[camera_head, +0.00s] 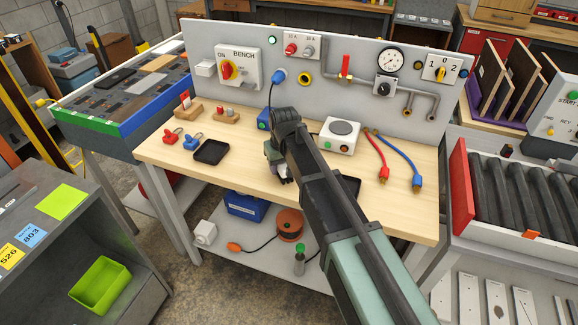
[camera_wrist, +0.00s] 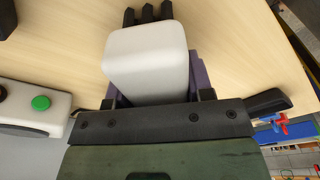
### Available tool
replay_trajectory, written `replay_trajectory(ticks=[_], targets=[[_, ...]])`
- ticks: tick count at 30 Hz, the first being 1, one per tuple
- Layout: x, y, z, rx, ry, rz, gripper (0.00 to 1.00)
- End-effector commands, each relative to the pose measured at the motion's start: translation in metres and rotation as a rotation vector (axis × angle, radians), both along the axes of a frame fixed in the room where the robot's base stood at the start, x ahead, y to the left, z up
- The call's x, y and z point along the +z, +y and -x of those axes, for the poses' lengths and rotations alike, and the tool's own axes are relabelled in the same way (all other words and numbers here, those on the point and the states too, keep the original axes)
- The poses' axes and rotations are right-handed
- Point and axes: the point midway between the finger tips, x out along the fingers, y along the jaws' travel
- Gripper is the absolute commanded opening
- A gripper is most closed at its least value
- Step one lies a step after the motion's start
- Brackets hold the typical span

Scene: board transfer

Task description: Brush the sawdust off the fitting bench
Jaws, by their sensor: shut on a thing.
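The fitting bench (camera_head: 238,170) has a pale wooden top and a grey back panel. My gripper (camera_head: 279,168) is low over the middle of the top, partly hidden by my arm. In the wrist view it is shut on a pale, rounded white block (camera_wrist: 148,58), with dark prongs showing beyond it over the wood. I cannot tell whether this block is part of a brush. I cannot make out any sawdust on the visible wood.
A black tray (camera_head: 211,152), red padlock (camera_head: 172,136) and blue padlock (camera_head: 192,141) lie left of my gripper. A white device with a round plate (camera_head: 341,135), red cable (camera_head: 382,160) and blue cable (camera_head: 405,157) are right. Another dark tray is partly hidden behind my arm.

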Motion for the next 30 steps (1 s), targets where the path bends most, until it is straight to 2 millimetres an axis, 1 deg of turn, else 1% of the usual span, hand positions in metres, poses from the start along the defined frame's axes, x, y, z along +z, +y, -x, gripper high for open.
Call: replay_trajectory(ticks=[7,15,22,30], targets=[[0.0,0.007,-0.002,0.001,0.001,-0.002,0.18],[0.001,0.032,-0.011,0.001,0.0,-0.001,0.18],[0.001,0.036,-0.012,0.001,0.0,-0.001,0.18],[-0.002,0.062,-0.02,0.002,0.0,-0.001,0.18]])
